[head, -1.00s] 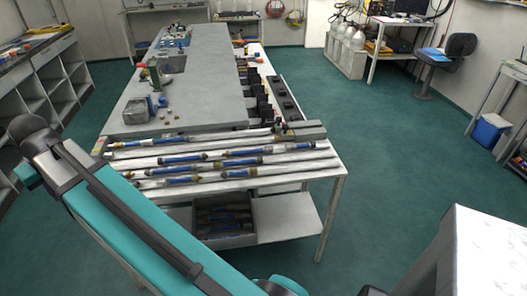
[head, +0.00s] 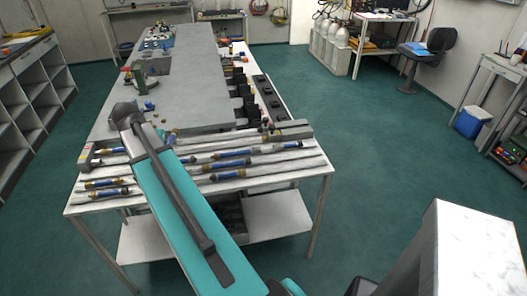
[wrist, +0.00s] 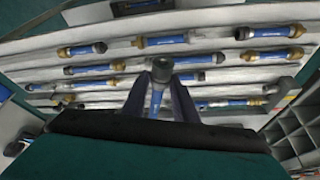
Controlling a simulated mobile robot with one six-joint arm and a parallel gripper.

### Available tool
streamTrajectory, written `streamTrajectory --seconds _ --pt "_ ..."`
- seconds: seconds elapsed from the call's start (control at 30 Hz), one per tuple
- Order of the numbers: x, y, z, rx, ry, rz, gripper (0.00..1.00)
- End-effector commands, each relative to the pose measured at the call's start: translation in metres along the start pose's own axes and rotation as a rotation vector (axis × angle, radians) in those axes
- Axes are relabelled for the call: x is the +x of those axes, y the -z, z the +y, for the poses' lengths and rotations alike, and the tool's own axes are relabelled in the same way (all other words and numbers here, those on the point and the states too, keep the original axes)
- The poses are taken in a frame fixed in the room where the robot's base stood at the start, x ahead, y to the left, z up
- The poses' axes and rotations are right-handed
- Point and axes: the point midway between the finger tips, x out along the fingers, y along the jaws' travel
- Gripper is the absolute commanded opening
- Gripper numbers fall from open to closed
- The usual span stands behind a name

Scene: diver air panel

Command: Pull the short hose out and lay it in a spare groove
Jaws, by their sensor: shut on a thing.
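In the wrist view my gripper (wrist: 162,92) is shut on a short hose piece (wrist: 156,103) with a blue body and a dark grey end fitting. The piece points away from me, across the run of the grooves. Its lower end is hidden by my gripper. Behind it is a pale grooved rack (wrist: 212,60) with several blue hoses lying lengthwise, such as one with brass ends (wrist: 270,32) and another (wrist: 90,69). In the head view the rack's hoses (head: 232,152) lie on the table's near end; my arm covers part of them, and my gripper is hidden.
The white table (head: 315,170) has a grey raised panel (head: 190,85) behind the rack, with black blocks (head: 240,90) along its right side. A dark bin (head: 230,215) stands on the lower shelf. Green floor (head: 370,130) is clear to the right.

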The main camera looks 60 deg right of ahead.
Motion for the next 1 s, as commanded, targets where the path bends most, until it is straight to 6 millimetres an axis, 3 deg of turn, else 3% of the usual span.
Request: streamTrajectory --seconds 0.2,0.5,1.0 --pt "0.031 0.038 0.069 0.238 -0.1 -0.001 0.0" --pt "0.068 0.073 0.167 0.55 -0.23 -0.001 0.0" --pt "0.111 0.095 0.332 1.032 -0.43 -0.002 0.0"
